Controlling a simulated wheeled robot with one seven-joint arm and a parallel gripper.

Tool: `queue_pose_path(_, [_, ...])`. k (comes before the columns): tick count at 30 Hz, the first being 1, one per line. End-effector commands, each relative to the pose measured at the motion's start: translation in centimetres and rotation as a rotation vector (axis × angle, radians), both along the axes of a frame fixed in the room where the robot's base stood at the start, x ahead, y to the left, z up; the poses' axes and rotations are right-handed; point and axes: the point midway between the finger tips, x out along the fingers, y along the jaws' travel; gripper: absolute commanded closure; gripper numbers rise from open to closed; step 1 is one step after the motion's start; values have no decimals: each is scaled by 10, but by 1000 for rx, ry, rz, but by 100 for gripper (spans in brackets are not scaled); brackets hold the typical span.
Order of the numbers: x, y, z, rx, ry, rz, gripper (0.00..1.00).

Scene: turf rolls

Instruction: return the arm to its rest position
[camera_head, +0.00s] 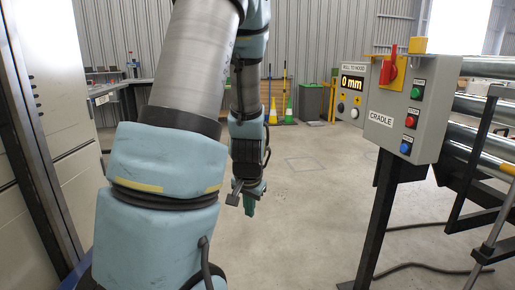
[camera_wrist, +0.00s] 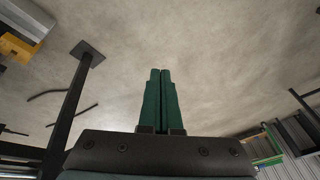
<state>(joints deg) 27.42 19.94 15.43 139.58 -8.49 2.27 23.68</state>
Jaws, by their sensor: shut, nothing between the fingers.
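My arm, grey and pale blue, rises through the left middle of the head view and bends down beyond its near part. My gripper (camera_head: 249,208) hangs at the far end of it, fingers pointing down above the bare floor. In the wrist view my gripper (camera_wrist: 160,72) shows two green fingers side by side, closed together with nothing between them. The fingers touch nothing in either view.
A grey cradle control box (camera_head: 411,110) with coloured buttons and a red switch stands on a black post (camera_head: 376,215) at right, beside metal rollers (camera_head: 485,104). A tall cabinet (camera_head: 50,100) is at left. Concrete floor (camera_head: 300,200) between is clear, except cables (camera_head: 425,266) at lower right.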

Motion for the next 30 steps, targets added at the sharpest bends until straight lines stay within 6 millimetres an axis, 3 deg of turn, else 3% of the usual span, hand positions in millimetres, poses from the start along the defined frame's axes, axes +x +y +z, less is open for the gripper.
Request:
queue_pose_path(6, [-52, 23, 35, -101, 117, 211, 100])
queue_pose_path(14, [-101, 46, 63, -120, 198, 396, 100])
queue_pose_path(25, [-101, 44, 135, -119, 202, 394, 100])
queue_pose_path(30, [-101, 44, 184, -119, 202, 393, 100])
